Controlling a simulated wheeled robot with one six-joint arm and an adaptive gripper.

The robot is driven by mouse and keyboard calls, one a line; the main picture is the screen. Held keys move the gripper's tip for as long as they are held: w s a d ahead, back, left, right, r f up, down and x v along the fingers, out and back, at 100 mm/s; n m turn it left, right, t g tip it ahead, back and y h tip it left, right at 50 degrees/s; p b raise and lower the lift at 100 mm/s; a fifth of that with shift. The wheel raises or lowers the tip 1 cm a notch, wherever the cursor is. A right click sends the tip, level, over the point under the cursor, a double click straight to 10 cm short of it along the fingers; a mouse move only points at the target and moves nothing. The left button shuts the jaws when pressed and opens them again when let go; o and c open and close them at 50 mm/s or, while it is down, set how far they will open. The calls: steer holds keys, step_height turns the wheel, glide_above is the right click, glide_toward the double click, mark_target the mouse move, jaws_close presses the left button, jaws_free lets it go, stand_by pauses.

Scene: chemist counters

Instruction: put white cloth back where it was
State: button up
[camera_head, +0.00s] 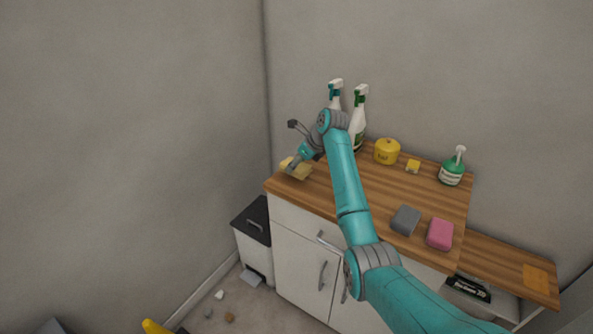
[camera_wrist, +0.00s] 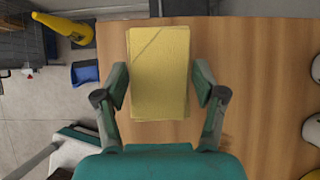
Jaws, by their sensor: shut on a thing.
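No white cloth can be made out in either view. My gripper (camera_head: 298,159) is over the far left corner of the wooden counter. It is shut on a flat, folded yellow cloth (camera_wrist: 160,72), with one finger at each long side in the wrist view (camera_wrist: 160,88). The yellow cloth also shows in the head view (camera_head: 293,171), at the counter's left end. I cannot tell whether it touches the counter top.
On the counter (camera_head: 335,198) stand two spray bottles (camera_head: 359,120), a yellow tin (camera_head: 387,151), a small yellow block (camera_head: 412,166), a green bottle (camera_head: 452,170), a grey sponge (camera_head: 405,220) and a pink sponge (camera_head: 440,234). A bin (camera_head: 252,232) stands left; an orange cloth (camera_head: 536,278) lies right.

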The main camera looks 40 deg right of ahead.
mark_target(300, 166)
steer(key=shift+f, duration=1.55)
steer(key=o, duration=1.1)
steer(key=v, duration=1.2)
